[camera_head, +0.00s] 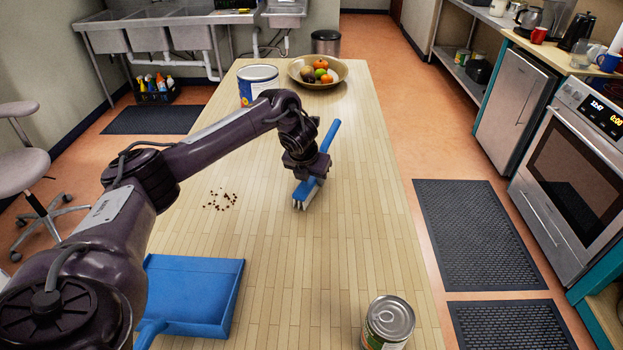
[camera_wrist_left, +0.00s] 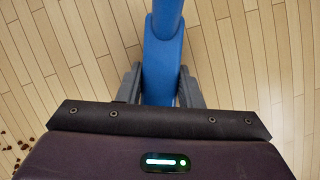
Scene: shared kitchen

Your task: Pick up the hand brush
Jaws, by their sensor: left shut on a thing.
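The hand brush (camera_head: 329,140) is blue with pale bristles at its near end. It is over the middle of the wooden table, its handle pointing away and to the right. My left gripper (camera_head: 308,177) is shut on it, near where handle and head meet. In the left wrist view the blue brush (camera_wrist_left: 163,55) lies between the two fingers of the left gripper (camera_wrist_left: 161,85). I cannot tell whether the bristles touch the table. My right gripper is not in view.
Dark crumbs (camera_head: 220,199) lie on the table (camera_head: 290,290) left of the brush. A blue dustpan (camera_head: 200,285) lies at the near left, partly behind my left arm. A can (camera_head: 388,322) stands at the near right. A large blue tin (camera_head: 257,80) and a fruit bowl (camera_head: 300,78) stand at the far end.

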